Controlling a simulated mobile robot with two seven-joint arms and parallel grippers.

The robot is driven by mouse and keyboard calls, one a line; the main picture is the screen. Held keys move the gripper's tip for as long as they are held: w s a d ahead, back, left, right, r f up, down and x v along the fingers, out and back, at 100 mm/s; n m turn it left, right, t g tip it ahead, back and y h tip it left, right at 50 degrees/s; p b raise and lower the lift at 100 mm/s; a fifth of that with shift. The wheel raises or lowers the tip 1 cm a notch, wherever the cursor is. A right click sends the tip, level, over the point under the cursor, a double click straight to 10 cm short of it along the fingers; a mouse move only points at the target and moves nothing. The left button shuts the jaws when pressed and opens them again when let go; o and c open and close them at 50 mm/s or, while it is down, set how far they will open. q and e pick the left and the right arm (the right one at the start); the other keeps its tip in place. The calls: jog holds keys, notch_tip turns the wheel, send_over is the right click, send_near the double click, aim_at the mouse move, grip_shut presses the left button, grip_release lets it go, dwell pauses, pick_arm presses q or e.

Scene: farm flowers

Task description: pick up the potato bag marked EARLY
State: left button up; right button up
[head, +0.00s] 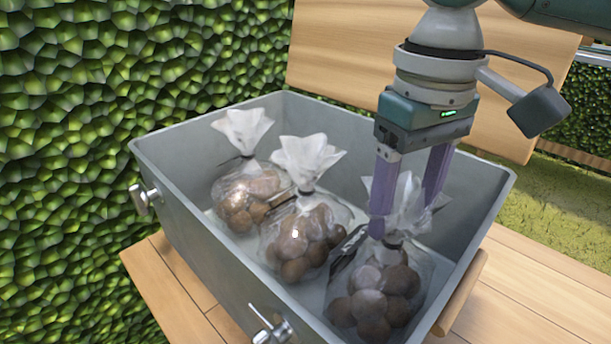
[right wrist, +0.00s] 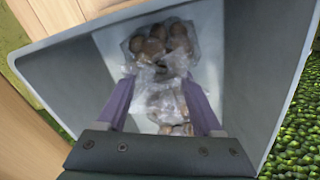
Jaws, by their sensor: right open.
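Three clear bags of potatoes with gathered white tops stand in a row in a grey crate (head: 190,240): the left bag (head: 245,205), the middle bag (head: 298,240) and the right bag (head: 375,298). Dark tags hang at the necks, but I cannot read EARLY on any. My right gripper (head: 404,215) is open and points down, its purple fingers on either side of the right bag's gathered top. In the right wrist view, the fingers (right wrist: 162,88) flank blurred clear plastic, with a potato bag (right wrist: 160,45) beyond them. My left gripper is not in view.
The crate has metal latches (head: 270,328) on its near side and stands on a wooden bench (head: 165,290). A leafy hedge (head: 90,100) is at the left. A wooden backboard (head: 340,50) rises behind. The crate walls surround the bags closely.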

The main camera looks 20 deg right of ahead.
aim_at(385, 267)
notch_tip(385, 267, down, 4)
jog(key=shift+w+a+f+b, duration=0.1)
jog(key=shift+f+b, duration=0.15)
jog(key=shift+b, duration=0.6)
jog(key=shift+r, duration=0.1)
grip_shut()
dwell(0.6)
